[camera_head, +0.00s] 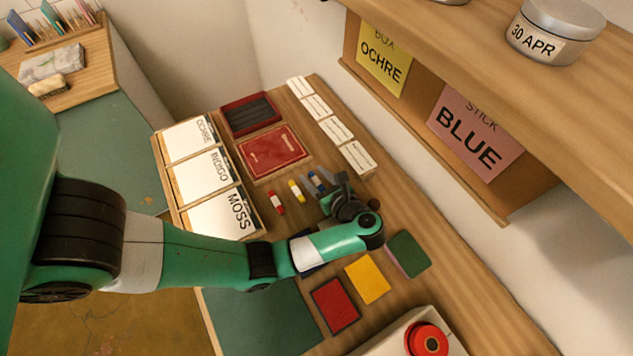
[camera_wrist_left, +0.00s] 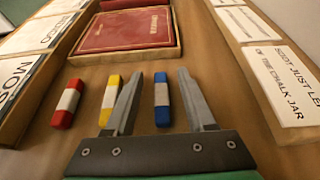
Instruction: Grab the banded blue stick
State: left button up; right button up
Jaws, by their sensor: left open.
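The banded blue stick (camera_wrist_left: 162,115) lies on the wooden table with a pale band around its middle. In the left wrist view it lies between the two fingers of my left gripper (camera_wrist_left: 160,76), with a gap on each side. In the head view the blue stick (camera_head: 315,183) is partly covered by the left gripper (camera_head: 323,176), which is open. A yellow stick (camera_wrist_left: 109,103) and a red stick (camera_wrist_left: 66,105), both with pale bands, lie to its left. The yellow stick is partly behind or close beside the left finger. My right gripper is not in view.
A red box (camera_head: 272,152) lies beyond the sticks. Labelled white trays (camera_head: 208,178) are at the left, and white cards (camera_head: 334,127) run along the right. Coloured squares (camera_head: 367,279) lie nearer. A shelf (camera_head: 480,60) overhangs at the right.

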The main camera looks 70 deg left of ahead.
aim_at(314, 181)
pick_arm(q)
jog(key=shift+c, duration=0.3)
grip_shut()
jog(key=shift+r, duration=0.1)
jog(key=shift+r, duration=0.25)
jog(key=r+p, duration=0.1)
jog(key=r, duration=0.1)
jog(key=r+p, duration=0.1)
jog(key=r, duration=0.1)
jog(key=shift+s+d+p, duration=0.25)
jog(key=shift+d+p, duration=0.1)
jog(key=s+d+r+p, duration=0.8)
jog(key=s+p, duration=0.2)
jog(key=p, duration=1.3)
jog(key=shift+s+d, duration=0.15)
